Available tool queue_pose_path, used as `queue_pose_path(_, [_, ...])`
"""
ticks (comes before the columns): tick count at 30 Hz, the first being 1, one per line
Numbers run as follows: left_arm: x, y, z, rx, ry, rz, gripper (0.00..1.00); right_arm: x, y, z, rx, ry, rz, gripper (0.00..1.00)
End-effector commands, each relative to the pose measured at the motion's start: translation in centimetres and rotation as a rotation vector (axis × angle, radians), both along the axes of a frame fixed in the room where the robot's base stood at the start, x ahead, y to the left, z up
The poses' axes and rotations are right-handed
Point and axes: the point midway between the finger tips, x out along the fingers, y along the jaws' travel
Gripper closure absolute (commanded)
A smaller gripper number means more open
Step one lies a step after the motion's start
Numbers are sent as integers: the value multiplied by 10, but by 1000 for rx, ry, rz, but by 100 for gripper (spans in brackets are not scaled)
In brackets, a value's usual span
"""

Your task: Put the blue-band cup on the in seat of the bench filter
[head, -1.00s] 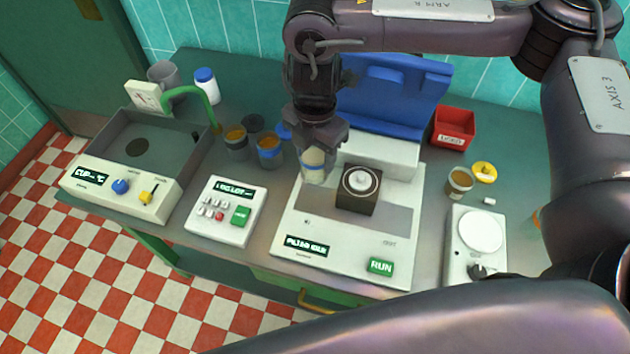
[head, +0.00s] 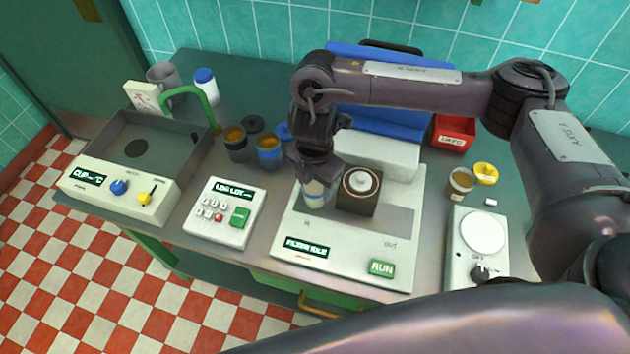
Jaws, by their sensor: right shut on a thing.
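The blue-band cup (head: 315,194), pale with a blue stripe, is in my right gripper (head: 318,175), which is shut on it from above. The cup is upright, at the left part of the white bench filter (head: 345,243), just behind the "IN" mark. I cannot tell whether its base touches the seat, which the cup hides. A dark block with a round white top (head: 360,183) stands on the filter right beside the cup. The "OUT" mark is at the right, and the filter's display seems to read "FILTER IDLE". My left gripper is out of view.
Left of the filter are a keypad box (head: 222,212), a sink unit (head: 135,170) with a green tap, and cups of brown liquid (head: 269,152). To the right are another cup (head: 459,184), a yellow lid (head: 486,172), a dial unit (head: 477,240) and a red bin (head: 453,133).

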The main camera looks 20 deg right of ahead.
Motion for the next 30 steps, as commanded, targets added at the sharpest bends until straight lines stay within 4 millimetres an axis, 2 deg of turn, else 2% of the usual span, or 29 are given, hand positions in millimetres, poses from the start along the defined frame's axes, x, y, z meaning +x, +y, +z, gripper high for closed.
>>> queue_pose_path(3, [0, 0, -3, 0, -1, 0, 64, 0, 0, -4, 0, 0, 0, 74])
queue_pose_path(4, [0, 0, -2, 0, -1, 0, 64, 0, 0, -3, 0, 0, 0, 43])
queue_pose_path(6, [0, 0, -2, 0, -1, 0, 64, 0, 0, -3, 0, 0, 0, 38])
queue_pose_path(13, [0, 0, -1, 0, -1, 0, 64, 0, 0, -2, 0, 0, 0, 38])
queue_pose_path(17, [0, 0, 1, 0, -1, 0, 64, 1, 0, 5, 0, -2, 1, 38])
queue_pose_path(20, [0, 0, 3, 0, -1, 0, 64, 2, 0, 19, 0, -5, 1, 38])
queue_pose_path(30, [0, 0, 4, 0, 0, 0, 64, 2, 0, 85, -1, -6, 1, 38])
